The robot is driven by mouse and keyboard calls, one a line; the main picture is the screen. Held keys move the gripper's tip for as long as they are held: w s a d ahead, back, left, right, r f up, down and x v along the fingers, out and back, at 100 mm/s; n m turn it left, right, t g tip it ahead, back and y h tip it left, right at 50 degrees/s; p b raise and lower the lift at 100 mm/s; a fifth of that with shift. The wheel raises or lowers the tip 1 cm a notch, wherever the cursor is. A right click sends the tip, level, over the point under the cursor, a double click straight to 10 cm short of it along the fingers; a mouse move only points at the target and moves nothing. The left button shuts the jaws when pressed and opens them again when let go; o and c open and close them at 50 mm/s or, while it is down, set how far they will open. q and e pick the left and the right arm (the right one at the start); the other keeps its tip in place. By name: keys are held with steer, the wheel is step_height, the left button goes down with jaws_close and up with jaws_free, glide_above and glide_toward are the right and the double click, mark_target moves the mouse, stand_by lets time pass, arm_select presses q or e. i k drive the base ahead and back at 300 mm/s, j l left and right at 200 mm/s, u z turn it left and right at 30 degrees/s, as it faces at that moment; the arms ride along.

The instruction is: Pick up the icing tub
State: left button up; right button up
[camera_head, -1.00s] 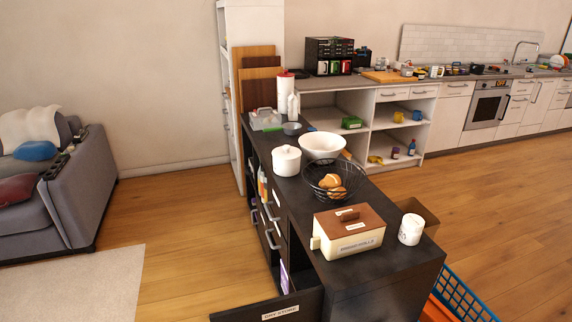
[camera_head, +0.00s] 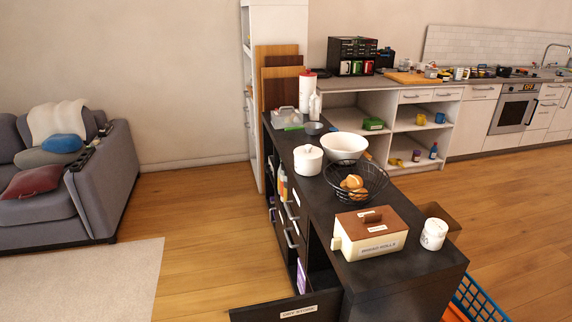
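A small white tub (camera_head: 433,234) with dark print stands upright at the near right end of the dark counter (camera_head: 395,275). Its print is too small to read, so I cannot tell whether it is the icing tub. A white lidded pot (camera_head: 308,160) stands farther back on the same counter. An open drawer (camera_head: 290,308) with a label reading "DRY STORE" sticks out at the counter's near left. Most of its inside is hidden. Neither of my grippers is in view.
A bread box (camera_head: 370,239) with a brown lid stands left of the tub. Behind it are a black wire basket (camera_head: 357,183) holding bread and a white bowl (camera_head: 345,145). A blue crate (camera_head: 478,300) is at the lower right. The floor left of the counter is clear.

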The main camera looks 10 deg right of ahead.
mark_target(304, 167)
steer(key=u, duration=0.5)
steer(key=j+u, duration=0.1)
steer(key=u, duration=0.35)
steer(key=i+u, duration=0.1)
steer(key=u, duration=0.9)
steer(key=i+u, duration=0.1)
steer(key=u, duration=0.85)
steer(key=i+u, duration=0.1)
steer(key=u, duration=0.9)
steer(key=l+u, duration=0.3)
steer(key=l, duration=0.4)
steer(key=l+z, duration=0.4)
steer(key=l, duration=0.55)
steer(key=i+l+z, duration=0.1)
steer(key=l+z, duration=0.25)
steer(key=l, duration=0.65)
steer(key=l+z, duration=0.45)
steer(key=l, duration=0.95)
steer(key=l+z, duration=0.15)
steer(key=z, duration=0.25)
steer(key=l+z, duration=0.1)
steer(key=z, duration=0.35)
steer(key=i+z, duration=0.1)
steer(key=z, duration=0.3)
